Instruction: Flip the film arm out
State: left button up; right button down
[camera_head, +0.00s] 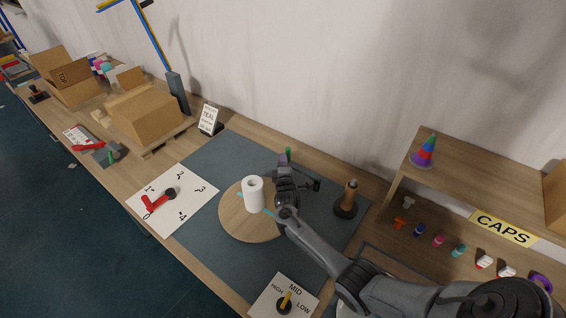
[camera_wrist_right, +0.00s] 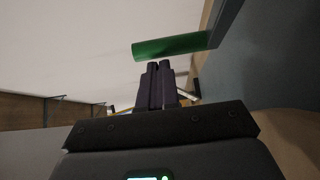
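A round wooden turntable (camera_head: 238,226) lies on the dark mat with an upright white roll (camera_head: 253,195) on it. A teal strip (camera_head: 269,212) shows beside the roll, partly hidden by my right arm. My right gripper (camera_head: 284,162) is over the mat just behind the turntable. A green bar (camera_head: 288,152) peeks out just past its fingertips. In the right wrist view, the green bar (camera_wrist_right: 170,46) lies crosswise ahead of the fingers, which are together with nothing visible between them. I cannot tell for certain which part is the film arm. My left gripper is not in view.
A dark stand with a wooden peg (camera_head: 350,196) is right of my arm. A HIGH/MID/LOW lever card (camera_head: 284,299) is at the front. A white numbered card with a red tool (camera_head: 158,200) lies left. The CAPS shelf (camera_head: 470,190) stands right. Mat is clear behind the turntable's left side.

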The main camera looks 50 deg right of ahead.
jog(key=shift+s+d+r, duration=0.1)
jog(key=shift+d, duration=0.1)
jog(key=p+v, duration=0.1)
jog(key=v, duration=0.8)
jog(key=shift+a+p, duration=0.25)
jog(key=shift+p, duration=0.05)
jog(key=shift+v, duration=0.8)
